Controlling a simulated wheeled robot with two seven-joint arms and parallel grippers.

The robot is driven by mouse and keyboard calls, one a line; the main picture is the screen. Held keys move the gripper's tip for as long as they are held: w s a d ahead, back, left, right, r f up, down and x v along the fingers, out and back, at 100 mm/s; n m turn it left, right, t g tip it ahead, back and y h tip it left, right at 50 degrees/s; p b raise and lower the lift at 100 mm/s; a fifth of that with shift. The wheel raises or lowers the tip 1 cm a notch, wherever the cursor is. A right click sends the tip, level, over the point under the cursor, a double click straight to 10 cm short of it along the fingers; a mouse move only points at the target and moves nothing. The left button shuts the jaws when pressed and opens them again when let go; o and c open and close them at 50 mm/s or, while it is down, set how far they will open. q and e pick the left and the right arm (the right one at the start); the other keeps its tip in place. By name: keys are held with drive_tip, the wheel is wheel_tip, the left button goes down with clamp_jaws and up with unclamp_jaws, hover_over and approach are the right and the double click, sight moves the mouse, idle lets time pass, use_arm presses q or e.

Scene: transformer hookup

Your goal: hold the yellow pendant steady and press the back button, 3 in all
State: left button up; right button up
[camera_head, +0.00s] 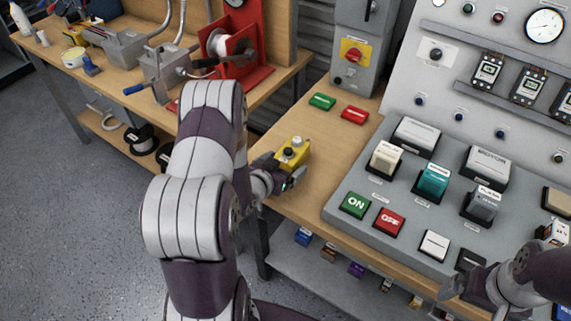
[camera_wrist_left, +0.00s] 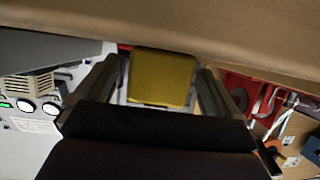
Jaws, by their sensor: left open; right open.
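The yellow pendant (camera_head: 293,150) stands near the left edge of the wooden bench, with two pale round buttons on its top. My left gripper (camera_head: 281,169) is open, with one finger on each side of the pendant's near end. In the left wrist view the yellow pendant (camera_wrist_left: 162,78) sits between the two fingers (camera_wrist_left: 161,85), with narrow gaps beside it; its buttons do not show there. My right gripper (camera_head: 468,286) is open and empty at the lower right, by the front edge of the grey panel, away from the pendant.
The grey button panel (camera_head: 345,208) has a green ON button (camera_head: 355,205), a red OFF button (camera_head: 388,221) and several others. Small green (camera_head: 322,101) and red (camera_head: 355,115) blocks lie behind the pendant. A second bench (camera_head: 130,25) with tools stands at upper left.

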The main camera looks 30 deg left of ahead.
use_arm(q)
drive_tip(key=shift+w+d+f, duration=0.1)
drive_tip(key=shift+w+f, duration=0.15)
drive_tip(key=shift+w, duration=0.4)
drive_tip(key=shift+c, duration=0.4)
drive_tip(key=c, duration=1.2)
use_arm(e)
clamp_jaws()
idle(0.9)
